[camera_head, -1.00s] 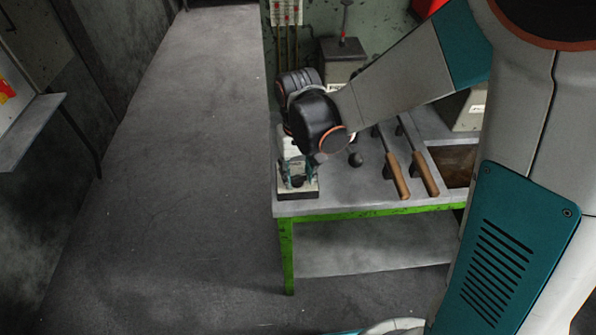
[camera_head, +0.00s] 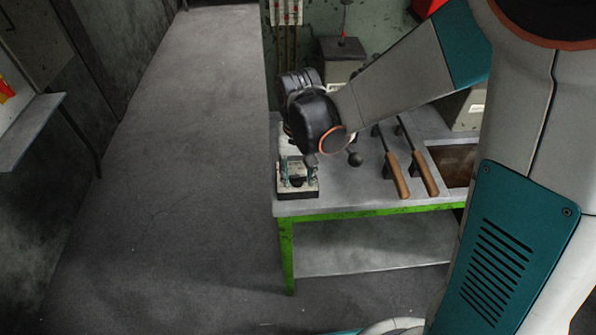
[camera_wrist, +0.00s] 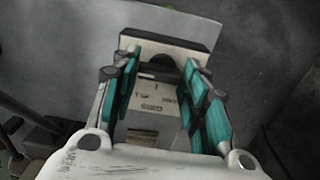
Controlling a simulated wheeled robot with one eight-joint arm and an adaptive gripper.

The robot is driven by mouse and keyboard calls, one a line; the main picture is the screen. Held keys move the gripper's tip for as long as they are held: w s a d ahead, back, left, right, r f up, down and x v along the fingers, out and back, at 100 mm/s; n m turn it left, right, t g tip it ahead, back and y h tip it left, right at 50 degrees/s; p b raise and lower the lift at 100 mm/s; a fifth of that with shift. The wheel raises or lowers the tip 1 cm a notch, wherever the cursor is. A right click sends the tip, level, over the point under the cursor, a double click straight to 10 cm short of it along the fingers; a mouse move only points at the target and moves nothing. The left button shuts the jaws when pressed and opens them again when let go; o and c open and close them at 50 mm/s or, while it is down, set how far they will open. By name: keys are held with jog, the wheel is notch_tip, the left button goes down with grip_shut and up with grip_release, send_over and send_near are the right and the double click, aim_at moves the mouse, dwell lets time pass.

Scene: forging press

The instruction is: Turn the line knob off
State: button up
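The line knob's control box (camera_head: 298,193), pale on top with a dark front, stands at the left front corner of the bench. In the wrist view its pale panel (camera_wrist: 150,103) carries printed lettering, partly unreadable. The dark round knob (camera_wrist: 158,64) shows at the far part of the panel, partly shaded. My gripper (camera_wrist: 160,66) has its teal fingers apart, one on each side of the knob. I cannot tell whether they touch it. In the head view my gripper (camera_head: 298,170) is over the box, and the wrist hides part of it.
The grey bench (camera_head: 345,199) has a green frame. Two wooden-handled tools (camera_head: 398,178) lie to the right of the box, near a dark ball-ended part (camera_head: 355,159). A grey box (camera_head: 342,50) stands behind. The floor at left is clear.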

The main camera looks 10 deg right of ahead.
jog(key=shift+o, duration=1.3)
